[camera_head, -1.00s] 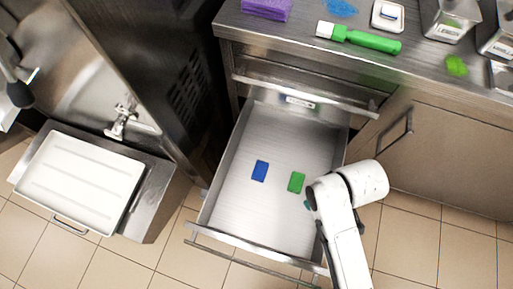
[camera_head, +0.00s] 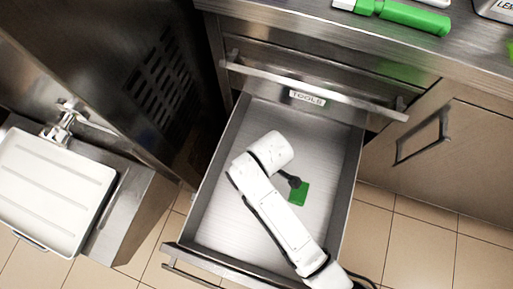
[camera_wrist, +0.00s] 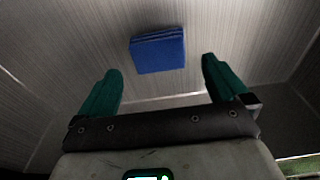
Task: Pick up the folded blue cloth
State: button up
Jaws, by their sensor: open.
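The folded blue cloth (camera_wrist: 158,52) lies flat on the drawer floor in the wrist view. It is hidden behind my arm in the head view. My gripper (camera_wrist: 160,85) is open and empty, its two green fingers spread apart. The cloth shows beyond the fingertips, between them in the picture, and is not touched. In the head view my arm reaches into the open drawer (camera_head: 222,195), and my fingers are hidden there.
The drawer walls surround the space. A counter (camera_head: 330,30) with a green-handled tool (camera_head: 405,15) is above. A white tray (camera_head: 50,190) stands at left.

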jog(key=f, duration=0.1)
jog(key=f+b, duration=0.1)
jog(key=f, duration=0.1)
jog(key=f+b, duration=0.1)
jog(key=f, duration=0.1)
jog(key=shift+a+f, duration=0.15)
jog(key=shift+a, duration=0.1)
jog(key=c, duration=0.9)
